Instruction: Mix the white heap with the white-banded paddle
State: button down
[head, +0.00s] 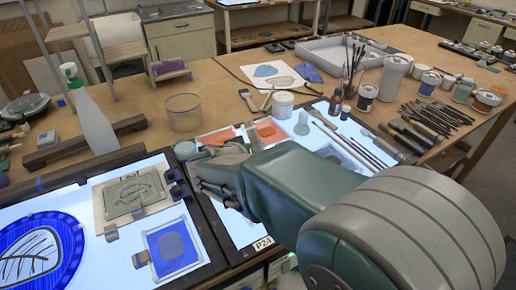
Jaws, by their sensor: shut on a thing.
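My gripper (222,158) is low over the lit panel (236,228) at the middle of the table, seen from behind my green arm. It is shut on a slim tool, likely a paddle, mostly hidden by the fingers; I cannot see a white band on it. Orange glass patches (268,130) lie on pale sheets just beyond and to the right of the gripper. I cannot make out the white heap; the gripper and arm hide part of the panel.
A clear glass cup (184,113) and a white tub (283,103) stand behind the gripper. A spray bottle (92,120) stands at left. Brushes (433,117), paint jars (392,78) and a grey tray (338,55) crowd the right. A blue round piece (40,250) lies at front left.

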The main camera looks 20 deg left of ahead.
jog(key=shift+s+a+r, duration=0.1)
jog(key=shift+s+a, duration=0.65)
jog(key=shift+s, duration=0.2)
jog(key=shift+s+d, duration=0.2)
jog(key=shift+s, duration=0.75)
jog(key=shift+d, duration=1)
jog(key=shift+w+d, duration=0.75)
jog(key=shift+w, duration=0.25)
jog(key=shift+w+a, duration=0.15)
jog(key=shift+w, duration=0.8)
jog(key=shift+r, duration=2.4)
jog(key=shift+f, duration=0.1)
